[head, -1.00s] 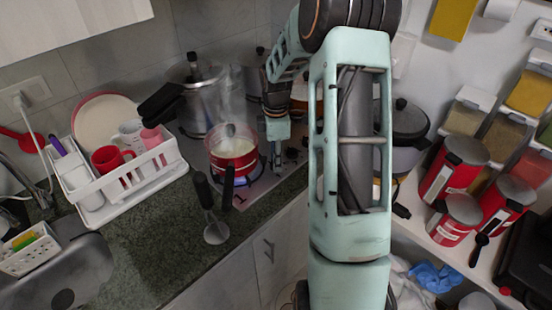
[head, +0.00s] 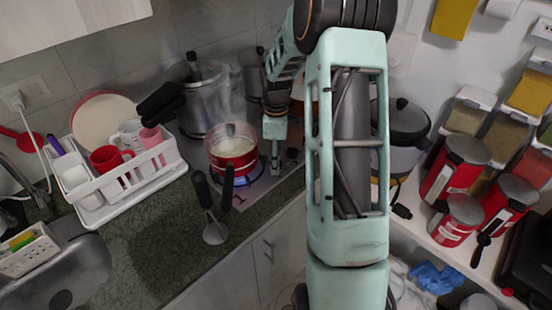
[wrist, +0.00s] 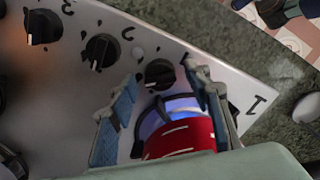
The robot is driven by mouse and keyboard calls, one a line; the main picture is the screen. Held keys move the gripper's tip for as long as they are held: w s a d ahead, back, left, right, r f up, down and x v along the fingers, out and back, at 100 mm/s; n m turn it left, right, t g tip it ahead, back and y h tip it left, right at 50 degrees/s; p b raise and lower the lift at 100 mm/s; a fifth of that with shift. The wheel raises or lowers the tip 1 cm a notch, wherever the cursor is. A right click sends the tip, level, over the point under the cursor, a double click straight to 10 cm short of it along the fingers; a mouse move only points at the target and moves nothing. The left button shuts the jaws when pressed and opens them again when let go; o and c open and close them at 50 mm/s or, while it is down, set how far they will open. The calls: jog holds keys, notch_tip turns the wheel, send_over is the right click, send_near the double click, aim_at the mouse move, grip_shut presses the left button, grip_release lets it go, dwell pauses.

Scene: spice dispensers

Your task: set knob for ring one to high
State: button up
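The stove panel (wrist: 65,115) shows in the wrist view with a row of dark knobs. The knob nearest the printed 1 (wrist: 254,104) is a dark round knob (wrist: 159,74). My gripper (wrist: 164,69) is open, with one blue-padded finger on either side of this knob; contact is unclear. Two more knobs, one in the middle (wrist: 100,50) and one farther left (wrist: 42,27), are outside the fingers. A blue flame glows under the red pot (wrist: 180,138). In the head view the red pot (head: 232,155) steams on the stove, and my fingertips are hard to make out.
A pressure cooker (head: 200,95) stands behind the red pot. Black-handled utensils (head: 213,228) lie on the counter in front. A white dish rack (head: 130,190) is at left, and red canisters (head: 455,168) stand on the right shelf.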

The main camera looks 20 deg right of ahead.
jog(key=shift+r, duration=0.1)
notch_tip(320, 180, up, 12)
dwell(0.5)
dwell(0.5)
